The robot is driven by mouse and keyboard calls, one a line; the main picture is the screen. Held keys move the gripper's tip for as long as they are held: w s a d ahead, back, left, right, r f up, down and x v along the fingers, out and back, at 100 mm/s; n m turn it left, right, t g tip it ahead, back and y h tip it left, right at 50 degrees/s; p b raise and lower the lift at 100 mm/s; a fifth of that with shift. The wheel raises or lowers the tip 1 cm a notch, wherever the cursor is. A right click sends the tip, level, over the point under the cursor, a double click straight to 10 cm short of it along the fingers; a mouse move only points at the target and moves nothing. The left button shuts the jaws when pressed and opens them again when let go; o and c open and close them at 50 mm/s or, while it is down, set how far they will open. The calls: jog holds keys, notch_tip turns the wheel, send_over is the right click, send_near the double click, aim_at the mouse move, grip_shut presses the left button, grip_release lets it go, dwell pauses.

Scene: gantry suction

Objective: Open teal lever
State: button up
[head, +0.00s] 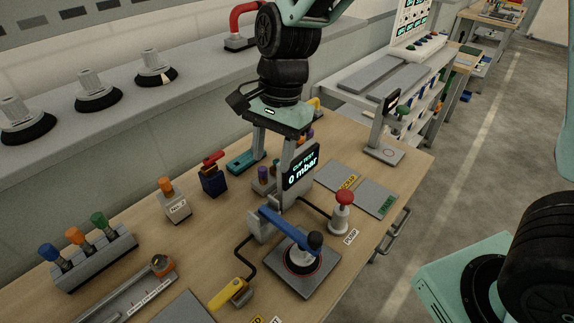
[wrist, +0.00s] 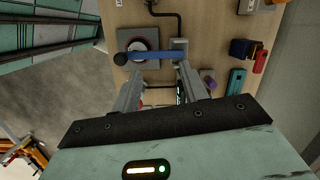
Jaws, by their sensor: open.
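The teal lever (head: 245,161) is a short flat teal bar lying low on the wooden bench, behind the cup-test stand. In the wrist view the teal lever (wrist: 237,80) is to the right of the fingers. My gripper (head: 272,165) points down above the bench, close to the display of the stand in the picture. In the wrist view my gripper (wrist: 159,75) has its two grey fingers apart with nothing held between them. The fingers are not on the teal lever. The lever's pivot is too small to make out.
A blue arm (head: 284,229) with a black cup stands over a grey plate. The display (head: 301,174) reads 0 mbar. A red-topped pump button (head: 343,205), a yellow lever (head: 230,291) and a dark blue box with a red top (head: 213,178) stand around.

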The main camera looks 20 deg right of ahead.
jog(key=w+d+f+m, duration=0.1)
jog(key=w+f+m, duration=0.1)
jog(key=w+m, duration=0.1)
jog(key=w+d+f+m, duration=0.1)
jog(key=w+f+m, duration=0.1)
jog(key=w+m, duration=0.2)
jog(key=w+d+f+m, duration=0.2)
jog(key=w+m, duration=0.1)
jog(key=w, duration=0.1)
jog(key=shift+w+f+m+h+b, duration=0.3)
jog(key=shift+w+f+b, duration=0.05)
jog(key=shift+b, duration=0.05)
jog(key=w+d+f+m+t+h, duration=0.1)
jog(key=w+d+f+m, duration=0.5)
jog(key=w+m, duration=0.35)
jog(key=f+p, duration=0.1)
jog(key=f, duration=0.3)
jog(key=f+p, duration=0.1)
jog(key=f, duration=0.3)
jog(key=f+p, duration=0.1)
jog(key=f, duration=0.3)
jog(key=shift+w+f, duration=0.15)
jog(key=shift+w, duration=0.25)
grip_shut()
